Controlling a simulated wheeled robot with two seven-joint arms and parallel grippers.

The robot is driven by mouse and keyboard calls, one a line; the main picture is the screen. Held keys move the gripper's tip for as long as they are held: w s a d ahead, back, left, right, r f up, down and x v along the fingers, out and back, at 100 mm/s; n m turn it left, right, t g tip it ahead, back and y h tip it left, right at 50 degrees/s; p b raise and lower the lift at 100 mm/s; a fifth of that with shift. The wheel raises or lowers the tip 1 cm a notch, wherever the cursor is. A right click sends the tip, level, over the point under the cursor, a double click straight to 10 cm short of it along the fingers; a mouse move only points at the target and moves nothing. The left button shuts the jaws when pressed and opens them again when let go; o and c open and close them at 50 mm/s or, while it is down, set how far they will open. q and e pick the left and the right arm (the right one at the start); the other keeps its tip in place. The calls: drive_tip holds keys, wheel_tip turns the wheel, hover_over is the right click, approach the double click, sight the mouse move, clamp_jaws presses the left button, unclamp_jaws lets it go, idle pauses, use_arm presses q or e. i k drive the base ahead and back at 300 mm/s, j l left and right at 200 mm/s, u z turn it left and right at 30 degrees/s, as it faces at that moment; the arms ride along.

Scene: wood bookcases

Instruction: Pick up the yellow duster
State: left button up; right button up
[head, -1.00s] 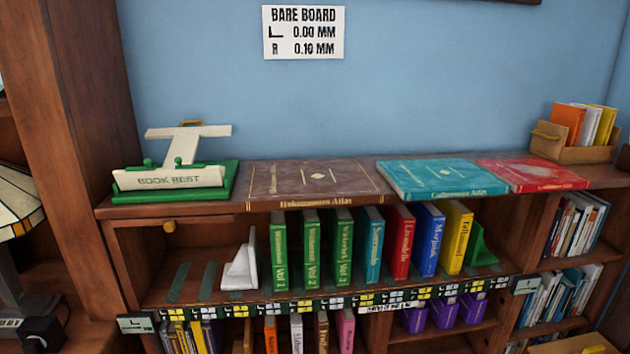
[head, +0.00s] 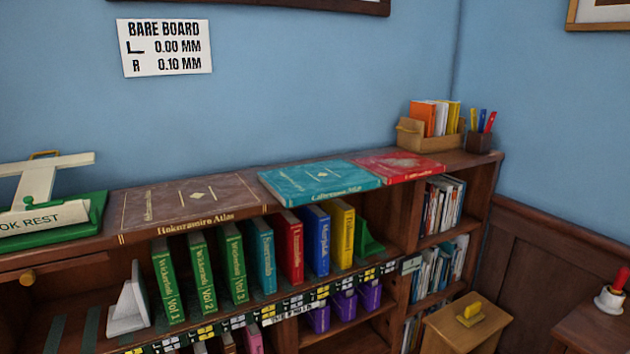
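Neither of my grippers shows in the head view.
A bookcase (head: 480,187) runs along the blue wall, with a brown atlas (head: 185,204), teal book (head: 318,181) and red book (head: 398,167) on top. Floor is hardly visible.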

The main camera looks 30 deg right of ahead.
sight(471, 315)
drive_tip(key=z, duration=1.95)
